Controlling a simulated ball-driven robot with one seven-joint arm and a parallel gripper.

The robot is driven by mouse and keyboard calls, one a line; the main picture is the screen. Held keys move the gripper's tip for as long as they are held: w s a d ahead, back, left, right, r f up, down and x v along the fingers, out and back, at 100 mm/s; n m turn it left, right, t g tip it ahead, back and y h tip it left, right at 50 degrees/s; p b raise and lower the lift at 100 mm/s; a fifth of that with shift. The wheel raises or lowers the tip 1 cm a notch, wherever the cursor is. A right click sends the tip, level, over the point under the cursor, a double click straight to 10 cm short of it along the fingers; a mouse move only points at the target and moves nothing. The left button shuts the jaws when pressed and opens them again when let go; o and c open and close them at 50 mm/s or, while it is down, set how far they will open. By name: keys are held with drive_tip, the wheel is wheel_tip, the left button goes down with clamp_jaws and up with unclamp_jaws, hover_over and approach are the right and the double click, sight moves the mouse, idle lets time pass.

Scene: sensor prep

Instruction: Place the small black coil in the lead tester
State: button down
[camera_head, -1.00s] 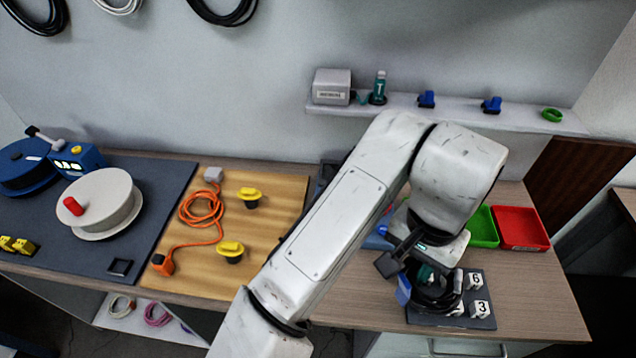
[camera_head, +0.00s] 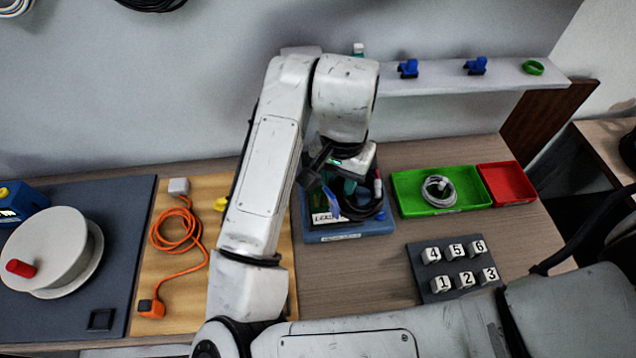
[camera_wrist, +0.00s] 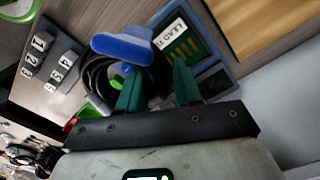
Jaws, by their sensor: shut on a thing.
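The small black coil (camera_head: 368,211) hangs at my gripper (camera_head: 346,186), partly hidden by it, over the right side of the blue lead tester (camera_head: 345,236). In the wrist view the coil (camera_wrist: 94,78) shows as black loops beside the teal fingers of my gripper (camera_wrist: 157,88), with a blue piece (camera_wrist: 122,49) in front. My gripper is shut on the coil. The lead tester (camera_wrist: 213,82) has a white label and a dark panel with gold strips. I cannot tell whether the coil touches the tester.
A green tray (camera_head: 408,205) holding a grey coil (camera_head: 438,190) and a red tray (camera_head: 508,184) stand right of the tester. A dark pad with numbered blocks (camera_head: 463,254) lies in front. An orange cable (camera_head: 185,262) lies on the wooden board at left. Bare table separates tester and pad.

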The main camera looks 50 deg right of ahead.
drive_tip(key=w+f, duration=0.2)
drive_tip(key=w+d+f, duration=0.1)
drive_tip(key=w+f, duration=0.1)
drive_tip(key=w+d+f, duration=0.1)
drive_tip(key=w+f, duration=0.1)
drive_tip(key=shift+w+d+f+b, duration=0.15)
drive_tip(key=shift+w+f+b, duration=0.1)
drive_tip(key=shift+f+b, duration=0.15)
wheel_tip(320, 180, down, 3)
drive_tip(key=shift+w+r+p, duration=0.1)
drive_tip(key=shift+p, duration=0.5)
drive_tip(key=shift+f, duration=0.2)
drive_tip(key=shift+f+b, duration=0.3)
drive_tip(key=shift+f, duration=0.15)
drive_tip(key=shift+f, duration=0.2)
drive_tip(key=c, duration=0.8)
unclamp_jaws()
